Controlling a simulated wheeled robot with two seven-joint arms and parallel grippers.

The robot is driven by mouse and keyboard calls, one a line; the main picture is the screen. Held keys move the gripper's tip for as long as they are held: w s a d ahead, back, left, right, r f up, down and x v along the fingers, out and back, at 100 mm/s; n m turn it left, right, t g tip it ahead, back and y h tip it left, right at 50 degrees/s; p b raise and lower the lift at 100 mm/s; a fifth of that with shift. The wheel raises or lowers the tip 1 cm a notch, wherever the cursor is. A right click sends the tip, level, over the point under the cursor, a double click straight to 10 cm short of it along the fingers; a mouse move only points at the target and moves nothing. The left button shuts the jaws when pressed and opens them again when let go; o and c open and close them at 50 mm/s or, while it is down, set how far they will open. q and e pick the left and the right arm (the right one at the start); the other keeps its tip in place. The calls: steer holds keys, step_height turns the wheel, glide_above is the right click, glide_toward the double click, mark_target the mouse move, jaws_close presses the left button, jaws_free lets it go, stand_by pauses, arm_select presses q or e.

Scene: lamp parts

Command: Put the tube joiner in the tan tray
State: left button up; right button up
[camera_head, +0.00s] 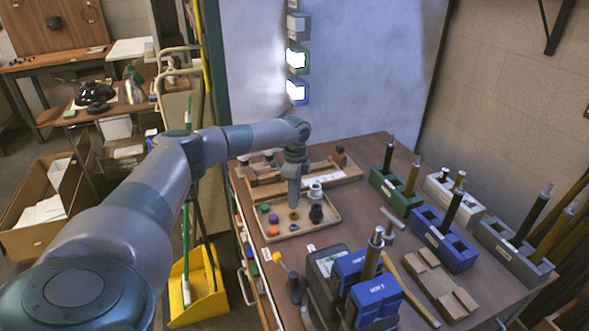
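My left gripper (293,203) points down over the tan tray (306,228) on the table. Its fingers are small and close together, and I cannot tell whether they hold anything. I cannot tell which part is the tube joiner. My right gripper is out of view.
A wooden rack (330,176) stands behind the tray. Green (396,196), white (458,199), blue (443,240) and grey (512,250) blocks with upright rods fill the right. Black and blue boxes (375,293) stand in front. A grey cylinder (392,219) lies between.

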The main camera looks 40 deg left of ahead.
arm_select(q)
steer(key=shift+w+a+r, duration=0.2)
steer(key=shift+w+r, duration=0.1)
steer(key=shift+r, duration=0.05)
steer(key=shift+w+r, duration=0.1)
steer(key=shift+r, duration=0.8)
steer(key=shift+r+b, duration=0.4)
steer(key=shift+r, duration=0.3)
step_height(320, 180, up, 14)
steer(key=b, duration=0.2)
steer(key=shift+s+d+f, duration=0.2)
steer(key=shift+s+d, duration=0.05)
steer(key=shift+s, duration=0.15)
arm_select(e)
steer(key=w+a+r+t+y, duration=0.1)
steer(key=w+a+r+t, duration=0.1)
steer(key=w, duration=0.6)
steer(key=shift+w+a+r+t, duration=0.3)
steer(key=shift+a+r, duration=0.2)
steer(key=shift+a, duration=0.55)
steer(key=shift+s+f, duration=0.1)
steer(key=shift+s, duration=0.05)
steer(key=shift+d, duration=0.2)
